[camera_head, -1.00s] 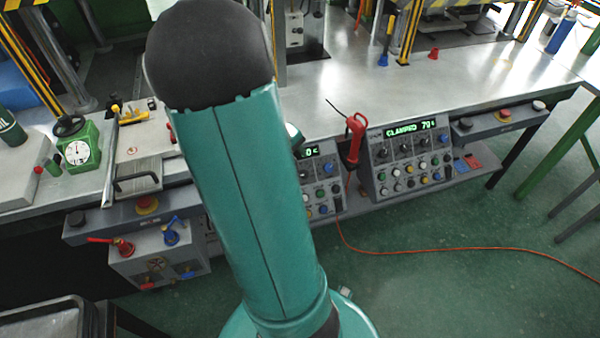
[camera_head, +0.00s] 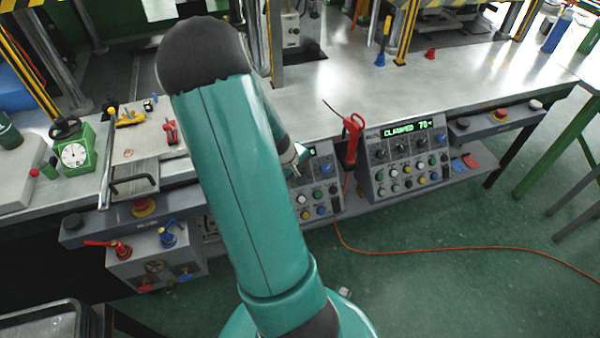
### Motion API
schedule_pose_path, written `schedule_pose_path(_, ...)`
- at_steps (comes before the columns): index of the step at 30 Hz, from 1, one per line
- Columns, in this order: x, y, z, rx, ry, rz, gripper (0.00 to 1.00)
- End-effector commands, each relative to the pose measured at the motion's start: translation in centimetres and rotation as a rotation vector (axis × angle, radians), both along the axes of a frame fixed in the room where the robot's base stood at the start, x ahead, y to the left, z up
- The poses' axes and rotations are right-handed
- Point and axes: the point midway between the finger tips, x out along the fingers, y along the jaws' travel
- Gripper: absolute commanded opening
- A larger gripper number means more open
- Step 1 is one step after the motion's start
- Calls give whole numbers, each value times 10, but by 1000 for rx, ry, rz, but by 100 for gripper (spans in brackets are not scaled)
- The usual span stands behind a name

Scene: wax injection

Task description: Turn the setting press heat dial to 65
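Two grey control panels with dials and buttons hang at the table's front edge. The right panel (camera_head: 408,165) has a lit green display (camera_head: 408,130) that reads CLAMPED and about 70. Dark dials (camera_head: 403,150) sit in a row under it. The left panel (camera_head: 316,190) is partly behind my arm, and most of its display is covered. No readable label shows which panel is the setting press's. The end of my arm with my gripper (camera_head: 298,163) shows only in part, in front of the left panel's upper part. Its fingers are too small and hidden to read.
A red-handled tool (camera_head: 352,138) hangs between the panels. An orange hose (camera_head: 450,249) runs across the green floor. Red and blue valves stand on a grey box (camera_head: 158,262) at left. A green gauge (camera_head: 74,153) stands on the table. Floor before the right panel is clear.

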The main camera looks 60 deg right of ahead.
Motion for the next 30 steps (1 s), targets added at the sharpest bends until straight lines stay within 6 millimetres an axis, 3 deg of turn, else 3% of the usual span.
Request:
schedule_pose_path(1,0,0,0,0,0,0,24)
schedule_pose_path(4,0,0,0,0,0,0,5)
schedule_pose_path(17,-1,-1,1,27,-28,-36,5)
schedule_pose_path(30,-4,-5,2,164,-168,-203,5)
